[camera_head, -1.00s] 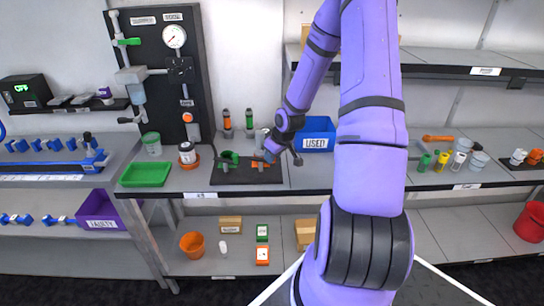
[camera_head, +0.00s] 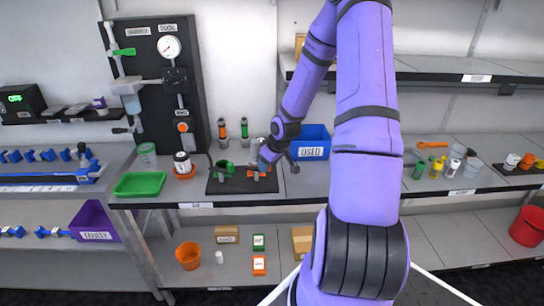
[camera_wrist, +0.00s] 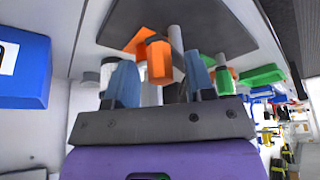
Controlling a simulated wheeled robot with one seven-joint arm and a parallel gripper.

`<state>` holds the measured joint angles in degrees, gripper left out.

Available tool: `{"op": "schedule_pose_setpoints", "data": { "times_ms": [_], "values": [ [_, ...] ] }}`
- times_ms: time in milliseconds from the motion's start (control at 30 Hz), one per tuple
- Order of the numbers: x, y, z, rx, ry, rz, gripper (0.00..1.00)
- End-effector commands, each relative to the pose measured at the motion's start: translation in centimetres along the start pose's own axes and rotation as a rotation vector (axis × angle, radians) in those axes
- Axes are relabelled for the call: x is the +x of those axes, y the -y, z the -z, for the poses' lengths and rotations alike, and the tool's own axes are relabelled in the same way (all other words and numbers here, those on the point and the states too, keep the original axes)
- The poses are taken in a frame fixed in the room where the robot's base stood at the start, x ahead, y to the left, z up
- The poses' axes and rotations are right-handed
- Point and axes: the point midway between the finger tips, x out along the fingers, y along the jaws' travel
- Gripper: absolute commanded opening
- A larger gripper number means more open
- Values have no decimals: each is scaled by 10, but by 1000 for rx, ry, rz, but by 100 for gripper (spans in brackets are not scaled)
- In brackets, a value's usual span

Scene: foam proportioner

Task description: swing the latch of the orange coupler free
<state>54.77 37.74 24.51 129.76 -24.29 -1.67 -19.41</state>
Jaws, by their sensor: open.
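The orange coupler (camera_head: 256,175) is on a dark mat (camera_head: 216,188) on the bench, right of the green coupler (camera_head: 226,167). My gripper (camera_head: 262,165) is right at the orange coupler and partly hides it. In the wrist view, my gripper's two blue-grey fingers (camera_wrist: 159,70) are apart. The orange coupler's body (camera_wrist: 158,60) shows between and beyond them, with a grey post (camera_wrist: 176,40) beside it. I cannot tell whether a finger touches it. The latch is not clearly made out.
A blue bin marked USED (camera_head: 312,150) stands just right of the mat. A white-lidded jar (camera_head: 183,163) and a green tray (camera_head: 139,185) are to the left. Two bottles (camera_head: 222,130) stand behind the mat. The bench front before the mat is clear.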

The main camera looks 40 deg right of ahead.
Motion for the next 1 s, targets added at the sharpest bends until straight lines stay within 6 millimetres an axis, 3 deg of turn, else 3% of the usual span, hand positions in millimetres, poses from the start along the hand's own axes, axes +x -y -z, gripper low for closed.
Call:
{"op": "schedule_pose_setpoints", "data": {
  "times_ms": [600,1000],
  "values": [
    [-77,-2,-1,2,-1,-4,49],
    [-103,-1,0,0,0,-2,49]
  ]
}}
